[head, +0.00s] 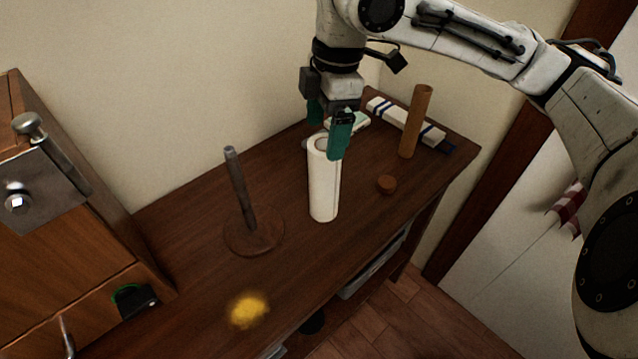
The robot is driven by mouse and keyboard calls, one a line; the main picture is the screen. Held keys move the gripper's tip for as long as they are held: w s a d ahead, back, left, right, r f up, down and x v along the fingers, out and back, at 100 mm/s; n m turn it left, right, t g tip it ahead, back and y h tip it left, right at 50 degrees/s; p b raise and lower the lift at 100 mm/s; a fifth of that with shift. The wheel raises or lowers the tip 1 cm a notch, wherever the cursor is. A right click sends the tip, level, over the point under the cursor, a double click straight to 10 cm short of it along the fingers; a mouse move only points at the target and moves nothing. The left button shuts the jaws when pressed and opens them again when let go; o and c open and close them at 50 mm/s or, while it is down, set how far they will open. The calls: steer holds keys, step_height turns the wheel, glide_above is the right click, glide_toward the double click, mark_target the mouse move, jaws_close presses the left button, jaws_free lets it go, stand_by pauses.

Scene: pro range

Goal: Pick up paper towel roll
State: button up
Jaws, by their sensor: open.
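The paper towel roll (323,190) is a white upright cylinder with a hollow top. It stands on the dark wooden table (190,225) near the middle of the head view. My gripper (330,135) points down at the roll's top, with its green fingers apart. One finger overlaps the right side of the roll's upper end in the picture. The other is at the upper left, behind the top. I cannot tell whether either finger touches the roll.
A wooden holder (240,205) with an upright rod stands left of the roll. A yellow patch (249,310) lies in front. A wooden cabinet (75,260) stands at left.

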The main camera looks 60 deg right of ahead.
mark_target(323, 161)
steer(key=shift+w+a+f, duration=0.1)
steer(key=shift+f, duration=0.5)
steer(key=shift+w+a+f, duration=0.1)
steer(key=shift+f, duration=0.5)
steer(key=shift+s+a+f, duration=0.1)
steer(key=shift+f, duration=1.2)
steer(key=shift+s+a+f, duration=0.1)
steer(key=shift+f, duration=1.15)
steer(key=shift+c, duration=0.5)
steer(key=c, duration=0.8)
steer(key=shift+c, duration=0.2)
